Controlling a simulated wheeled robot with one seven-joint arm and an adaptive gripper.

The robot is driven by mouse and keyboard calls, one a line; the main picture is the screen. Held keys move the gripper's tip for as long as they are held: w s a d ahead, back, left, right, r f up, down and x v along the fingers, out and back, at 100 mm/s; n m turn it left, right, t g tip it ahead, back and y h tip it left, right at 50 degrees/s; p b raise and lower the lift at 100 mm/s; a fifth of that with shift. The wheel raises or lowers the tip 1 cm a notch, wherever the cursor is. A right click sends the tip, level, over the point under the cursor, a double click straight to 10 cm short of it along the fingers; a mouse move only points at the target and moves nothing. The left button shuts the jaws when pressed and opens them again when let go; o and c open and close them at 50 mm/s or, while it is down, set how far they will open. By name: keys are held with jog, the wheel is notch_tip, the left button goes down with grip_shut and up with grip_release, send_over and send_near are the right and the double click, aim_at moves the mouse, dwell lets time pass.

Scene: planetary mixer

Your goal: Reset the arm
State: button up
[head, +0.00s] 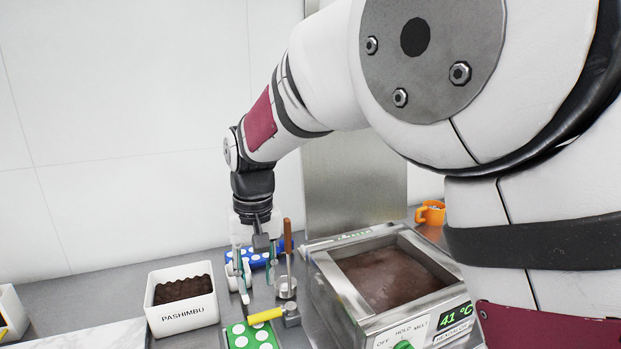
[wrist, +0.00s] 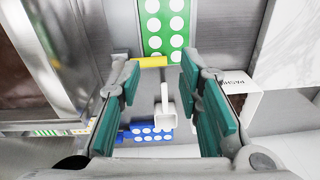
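My gripper (head: 257,277) hangs pointing down over the counter, between the white PASHIMBU box and the melting machine. In the wrist view my gripper (wrist: 160,80) has its green-padded fingers wide apart. No object is held between them. A white scoop-like piece (wrist: 162,110) shows in the gap, below the fingers. My arm reaches from the upper right of the head view and hides part of the counter and the back wall.
The melting machine (head: 335,285) holds brown chocolate and reads 41 °C. The PASHIMBU box (head: 182,320) stands left. A green tray with white circles (wrist: 165,42), a yellow handle (head: 265,315), a blue tray (head: 255,258), a wooden-handled tool (head: 287,237) and an orange mug (head: 431,213) are around.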

jog(key=s+d+r+m+t, duration=0.1)
jog(key=s+d+r, duration=0.3)
jog(key=d, duration=0.5)
jog(key=s+d+r+m, duration=0.1)
jog(key=s+d+r, duration=0.35)
jog(key=d, duration=0.35)
jog(key=s+d+f+m+t, duration=0.1)
jog(key=s+d+t, duration=0.1)
jog(key=s+d, duration=1)
jog(key=s, duration=0.4)
jog(key=shift+d+f+m+t+h, duration=0.2)
jog(key=shift+f+m+t+h, duration=0.1)
jog(key=shift+f+m+t, duration=0.1)
